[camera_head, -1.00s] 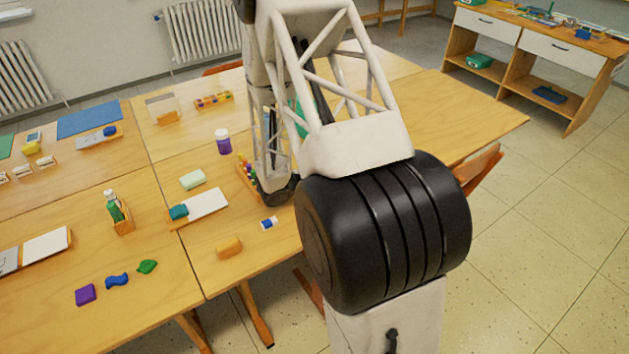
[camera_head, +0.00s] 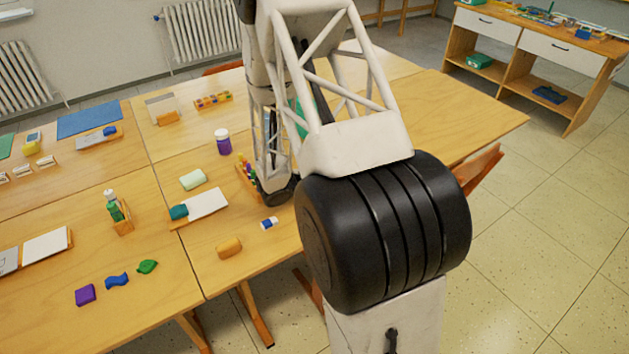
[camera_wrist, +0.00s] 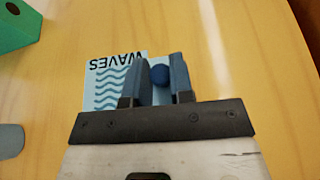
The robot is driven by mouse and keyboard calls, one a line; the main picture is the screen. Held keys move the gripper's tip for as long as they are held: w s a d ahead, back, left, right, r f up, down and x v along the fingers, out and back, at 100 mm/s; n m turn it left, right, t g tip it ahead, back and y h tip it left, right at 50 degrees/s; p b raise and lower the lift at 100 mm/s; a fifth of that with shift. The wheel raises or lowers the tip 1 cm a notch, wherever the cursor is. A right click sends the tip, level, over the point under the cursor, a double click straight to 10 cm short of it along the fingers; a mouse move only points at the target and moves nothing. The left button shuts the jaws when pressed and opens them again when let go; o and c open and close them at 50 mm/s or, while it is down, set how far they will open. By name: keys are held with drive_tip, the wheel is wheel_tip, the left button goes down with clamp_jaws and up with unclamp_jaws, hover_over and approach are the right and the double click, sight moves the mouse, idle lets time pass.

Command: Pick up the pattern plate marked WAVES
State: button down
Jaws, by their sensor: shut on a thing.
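The light blue WAVES plate (camera_wrist: 108,82) shows in the wrist view, its lettering upside down above dark wavy lines. A round dark blue knob (camera_wrist: 159,74) stands on it. My gripper (camera_wrist: 160,78) is shut on this knob, one finger on each side. The fingers and the gripper body cover the plate's right and near parts. I cannot tell whether the plate touches the table. In the head view my arm hides the plate and the gripper.
In the wrist view, a green box (camera_wrist: 18,27) is at top left and a grey rounded thing (camera_wrist: 10,141) at the left edge. The wooden table (camera_wrist: 225,60) is clear to the right, up to its edge. Purple-labelled jar (camera_head: 223,142) stands left of my arm.

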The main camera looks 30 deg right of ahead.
drive_tip(key=shift+r, duration=0.15)
drive_tip(key=shift+r, duration=1.6)
drive_tip(key=s+a, duration=0.2)
drive_tip(key=s, duration=0.3)
drive_tip(key=s+a+r, duration=0.1)
drive_tip(key=s+a, duration=0.1)
drive_tip(key=s, duration=0.2)
drive_tip(key=s+a, duration=0.2)
drive_tip(key=s, duration=0.3)
drive_tip(key=shift+s+a+r, duration=0.25)
drive_tip(key=shift+s+a, duration=0.05)
drive_tip(key=shift+a, duration=0.05)
